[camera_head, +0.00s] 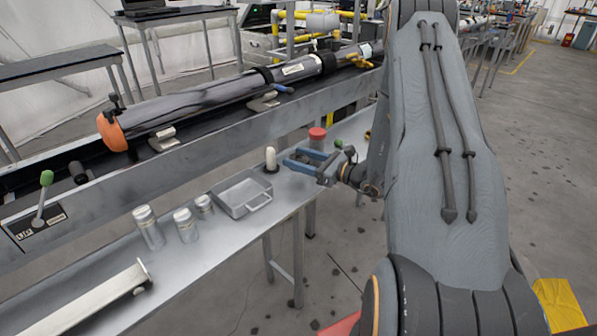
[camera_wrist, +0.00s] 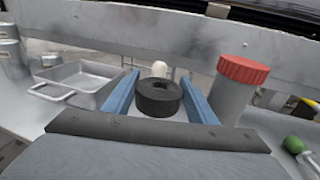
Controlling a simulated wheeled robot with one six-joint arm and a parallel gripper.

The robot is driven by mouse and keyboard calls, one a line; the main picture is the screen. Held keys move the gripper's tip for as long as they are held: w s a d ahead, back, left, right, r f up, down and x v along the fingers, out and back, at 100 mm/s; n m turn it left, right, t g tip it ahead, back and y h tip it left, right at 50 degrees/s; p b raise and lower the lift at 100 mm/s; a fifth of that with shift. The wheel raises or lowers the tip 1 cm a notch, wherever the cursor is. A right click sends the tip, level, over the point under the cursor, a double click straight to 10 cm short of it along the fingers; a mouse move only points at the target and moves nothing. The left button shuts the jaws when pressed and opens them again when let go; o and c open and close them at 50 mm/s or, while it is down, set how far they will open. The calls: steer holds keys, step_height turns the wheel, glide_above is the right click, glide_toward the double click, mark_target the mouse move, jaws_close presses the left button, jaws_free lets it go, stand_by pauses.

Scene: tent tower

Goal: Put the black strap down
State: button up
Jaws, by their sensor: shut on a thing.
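The black strap (camera_wrist: 158,98) is a thick dark roll with a hole in its top, seen in the wrist view. It sits between the two blue fingers of my gripper (camera_wrist: 157,86), which is shut on it. In the head view, my gripper (camera_head: 300,158) is low over the right part of the grey bench shelf (camera_head: 205,254). The strap is hard to make out there. I cannot tell whether its underside touches the shelf.
A white round-topped piece (camera_head: 270,158) stands just beyond the fingertips. A metal tray (camera_head: 241,198) and several metal canisters (camera_head: 184,225) stand to the left. A red-lidded jar (camera_wrist: 236,92) is close on the right, with a green knob (camera_wrist: 293,145) nearer. The raised rail (camera_head: 200,145) runs behind.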

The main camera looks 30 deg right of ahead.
mark_target(299, 179)
steer(key=shift+f, duration=2.55)
steer(key=shift+f, duration=0.2)
steer(key=o, duration=1.1)
